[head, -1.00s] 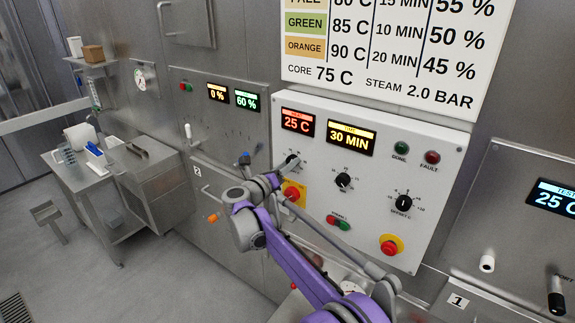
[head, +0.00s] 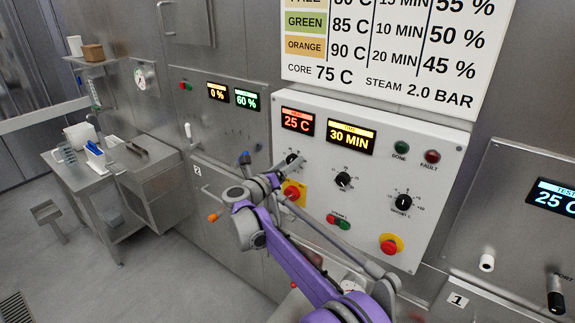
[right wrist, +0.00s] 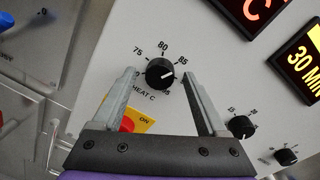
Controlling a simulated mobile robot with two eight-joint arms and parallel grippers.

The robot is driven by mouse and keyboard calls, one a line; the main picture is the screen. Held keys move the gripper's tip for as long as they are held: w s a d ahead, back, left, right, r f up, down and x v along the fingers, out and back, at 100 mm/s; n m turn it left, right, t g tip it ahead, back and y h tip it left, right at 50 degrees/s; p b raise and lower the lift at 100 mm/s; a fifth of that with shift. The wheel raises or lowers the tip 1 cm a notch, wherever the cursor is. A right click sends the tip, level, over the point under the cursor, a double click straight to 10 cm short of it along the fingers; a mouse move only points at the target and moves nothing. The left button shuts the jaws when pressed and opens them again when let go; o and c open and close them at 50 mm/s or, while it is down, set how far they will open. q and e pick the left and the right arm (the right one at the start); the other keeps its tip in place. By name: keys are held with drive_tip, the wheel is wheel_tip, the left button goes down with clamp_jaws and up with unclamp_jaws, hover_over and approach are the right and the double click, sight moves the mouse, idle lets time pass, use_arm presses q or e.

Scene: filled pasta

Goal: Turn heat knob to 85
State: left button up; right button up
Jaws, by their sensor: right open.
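The heat knob (right wrist: 160,72) is a round black dial on the white control panel, marked HEAT C, with 75, 80 and 85 printed around its upper side. Its white pointer mark lies on the right side of the dial, below the 85 label. My right gripper (right wrist: 159,75) is open, with one finger on each side of the knob; I cannot tell whether they touch it. My left gripper is not in view.
The time knob (head: 343,180) and offset knob (head: 403,202) sit to the right on the panel. A red knob on a yellow plate (head: 293,192) is just below the heat knob. A red emergency button (head: 390,245) is at lower right. A recipe sign (head: 390,50) hangs above.

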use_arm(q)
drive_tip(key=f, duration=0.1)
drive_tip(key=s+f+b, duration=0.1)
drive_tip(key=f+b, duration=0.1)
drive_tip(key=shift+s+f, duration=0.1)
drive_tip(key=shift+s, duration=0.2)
use_arm(e)
drive_tip(key=v, duration=1.1)
drive_tip(key=shift+w, duration=0.1)
